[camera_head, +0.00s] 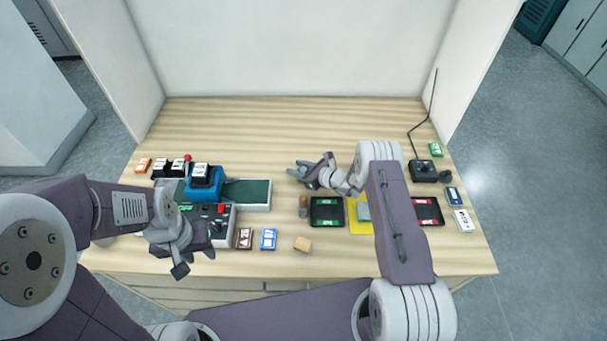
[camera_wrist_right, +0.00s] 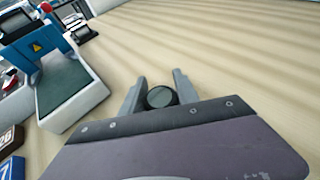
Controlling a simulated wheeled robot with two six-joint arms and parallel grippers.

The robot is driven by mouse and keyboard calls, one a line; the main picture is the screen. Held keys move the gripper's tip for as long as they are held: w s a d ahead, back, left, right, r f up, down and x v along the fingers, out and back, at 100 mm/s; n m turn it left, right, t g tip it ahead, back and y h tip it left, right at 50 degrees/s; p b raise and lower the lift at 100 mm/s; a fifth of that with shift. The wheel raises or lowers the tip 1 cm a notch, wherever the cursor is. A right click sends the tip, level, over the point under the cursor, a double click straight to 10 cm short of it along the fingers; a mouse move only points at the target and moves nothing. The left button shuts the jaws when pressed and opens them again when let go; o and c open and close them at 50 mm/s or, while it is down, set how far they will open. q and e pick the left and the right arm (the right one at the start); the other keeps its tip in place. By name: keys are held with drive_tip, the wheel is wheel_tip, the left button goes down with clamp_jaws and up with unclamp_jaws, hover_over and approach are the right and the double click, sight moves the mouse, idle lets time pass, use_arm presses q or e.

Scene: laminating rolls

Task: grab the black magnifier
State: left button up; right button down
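The black magnifier (camera_wrist_right: 161,97) shows in the right wrist view as a short, dark, round piece with a glassy top, standing on the wood table. My right gripper (camera_wrist_right: 159,84) is open, with one finger on each side of it. I cannot tell whether the fingers touch it. In the head view my right gripper (camera_head: 300,171) is low over the middle of the table, and the magnifier is hard to make out there. My left gripper (camera_head: 196,262) is open and empty near the front left of the table.
A machine with a green bed (camera_head: 247,193) and blue head (camera_head: 204,187) stands left of my right gripper. A brown cylinder (camera_head: 303,206), a black tray (camera_head: 326,212) and a wooden block (camera_head: 302,244) lie in front. A black antenna box (camera_head: 423,171) is at right. The back is clear.

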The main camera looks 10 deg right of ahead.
drive_tip(key=r, duration=0.1)
drive_tip(key=r+b, duration=0.1)
drive_tip(key=r, duration=0.2)
drive_tip(key=shift+d+r, duration=0.15)
drive_tip(key=shift+d, duration=0.15)
drive_tip(key=s+d+r+b, duration=0.2)
drive_tip(key=s+d+r, duration=0.4)
drive_tip(key=d, duration=0.3)
drive_tip(key=shift+d+r, duration=0.2)
drive_tip(key=shift+r, duration=0.2)
